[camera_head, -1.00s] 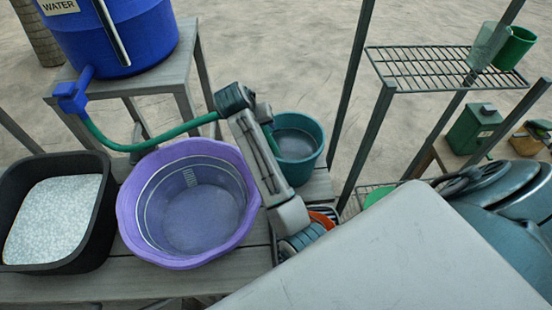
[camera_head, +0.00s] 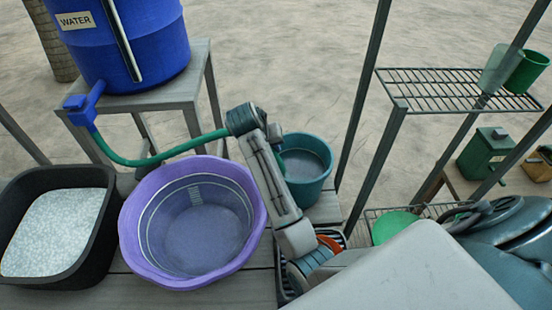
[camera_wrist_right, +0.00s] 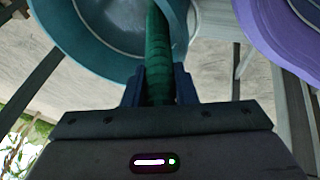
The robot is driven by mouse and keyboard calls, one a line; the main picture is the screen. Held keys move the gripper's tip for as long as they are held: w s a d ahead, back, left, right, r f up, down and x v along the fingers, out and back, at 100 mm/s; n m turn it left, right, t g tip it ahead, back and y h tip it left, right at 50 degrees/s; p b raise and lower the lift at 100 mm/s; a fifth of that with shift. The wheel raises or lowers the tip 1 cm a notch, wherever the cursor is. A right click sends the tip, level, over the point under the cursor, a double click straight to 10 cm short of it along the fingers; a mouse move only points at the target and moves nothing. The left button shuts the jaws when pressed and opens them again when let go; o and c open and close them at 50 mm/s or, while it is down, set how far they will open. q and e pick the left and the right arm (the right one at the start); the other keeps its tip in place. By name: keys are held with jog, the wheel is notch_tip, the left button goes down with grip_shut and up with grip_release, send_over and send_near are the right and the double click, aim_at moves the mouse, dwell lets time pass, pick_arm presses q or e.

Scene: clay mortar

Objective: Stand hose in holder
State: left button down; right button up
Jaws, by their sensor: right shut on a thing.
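The green hose (camera_head: 165,158) runs from the blue tap (camera_head: 82,107) of the water tank (camera_head: 130,45) toward the teal bucket (camera_head: 305,172). In the right wrist view my right gripper (camera_wrist_right: 158,75) is shut on the hose (camera_wrist_right: 158,50). The hose goes on from the jaws over the teal bucket (camera_wrist_right: 90,45). In the head view my right wrist hides the jaws and part of the hose, which shows again just right of the wrist, against the bucket. I cannot make out a hose holder. My left gripper is not in view.
A purple basin (camera_head: 250,215) and a black tray of pale grains (camera_head: 105,235) stand left of my right arm on the plank bench (camera_head: 150,295). A wire shelf (camera_head: 440,90) with green cups (camera_head: 527,72) stands at the right. Sandy ground is open behind.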

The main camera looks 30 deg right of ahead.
notch_tip(320, 180, up, 5)
jog(key=shift+w+f+b, duration=0.1)
jog(key=shift+f+b, duration=0.05)
jog(key=shift+b, duration=0.45)
notch_tip(320, 180, up, 4)
jog(key=p, duration=0.3)
jog(key=shift+f, duration=0.1)
jog(key=shift+r+p, duration=0.95)
jog(key=w+a+r+p, duration=0.1)
jog(key=a+r+p, duration=0.2)
jog(key=r+p, duration=0.6)
jog(key=shift+p, duration=0.55)
jog(key=shift+w+f, duration=0.1)
